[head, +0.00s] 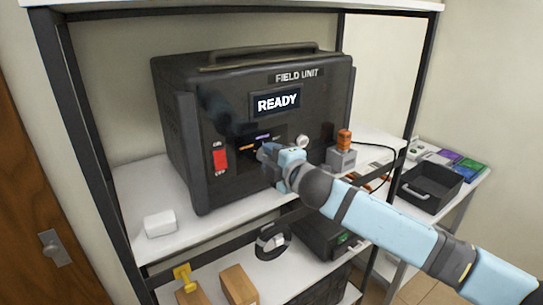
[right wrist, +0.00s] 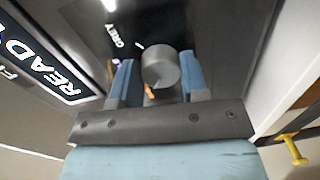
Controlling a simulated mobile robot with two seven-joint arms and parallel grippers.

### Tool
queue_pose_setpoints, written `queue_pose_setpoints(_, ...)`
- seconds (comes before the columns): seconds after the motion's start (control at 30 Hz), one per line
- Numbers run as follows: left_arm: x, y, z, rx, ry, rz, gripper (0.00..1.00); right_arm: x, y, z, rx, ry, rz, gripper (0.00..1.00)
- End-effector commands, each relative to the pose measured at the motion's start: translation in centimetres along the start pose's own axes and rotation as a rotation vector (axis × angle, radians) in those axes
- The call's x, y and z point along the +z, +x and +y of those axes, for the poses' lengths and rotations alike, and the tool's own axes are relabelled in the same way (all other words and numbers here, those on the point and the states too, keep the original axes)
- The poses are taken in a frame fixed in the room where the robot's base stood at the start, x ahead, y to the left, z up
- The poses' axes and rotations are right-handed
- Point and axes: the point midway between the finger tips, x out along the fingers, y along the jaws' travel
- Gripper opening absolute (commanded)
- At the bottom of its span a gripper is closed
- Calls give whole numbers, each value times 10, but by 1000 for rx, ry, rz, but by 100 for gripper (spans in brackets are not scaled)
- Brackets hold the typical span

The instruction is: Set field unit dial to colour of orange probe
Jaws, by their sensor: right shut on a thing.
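The field unit (head: 190,110) is a large black box on the shelf, and its screen (head: 278,101) reads READY. My right gripper (head: 268,153) is at its front panel, shut on the dial, a grey round knob (right wrist: 160,70) between the blue fingers in the right wrist view. A GREY label and coloured marks show around the knob, including an orange mark (head: 247,148) and a purple mark (head: 263,138). The orange probe (head: 344,138) stands upright in a grey block (head: 341,159) right of the unit. My left gripper is not in view.
A red power switch (head: 220,159) is on the unit's left front. A white block (head: 160,224) lies at the shelf's left. A black tray (head: 430,187) stands on the side table at right. Boxes (head: 238,284) and a yellow hook (right wrist: 293,148) are lower down.

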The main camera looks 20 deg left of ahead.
Motion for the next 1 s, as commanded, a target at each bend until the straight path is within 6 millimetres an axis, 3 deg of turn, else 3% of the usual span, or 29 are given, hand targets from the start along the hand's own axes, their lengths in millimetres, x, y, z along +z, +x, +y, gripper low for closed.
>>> queue_pose_setpoints(0.33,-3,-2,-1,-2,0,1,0,0,0,1,4,-154,-8,17)
queue_pose_setpoints(0.9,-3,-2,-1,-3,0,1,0,0,0,1,5,-186,-10,17)
queue_pose_setpoints(0.93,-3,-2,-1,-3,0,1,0,0,0,1,5,-186,-10,43)
queue_pose_setpoints(1.0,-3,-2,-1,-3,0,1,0,0,0,1,5,-186,-10,59)
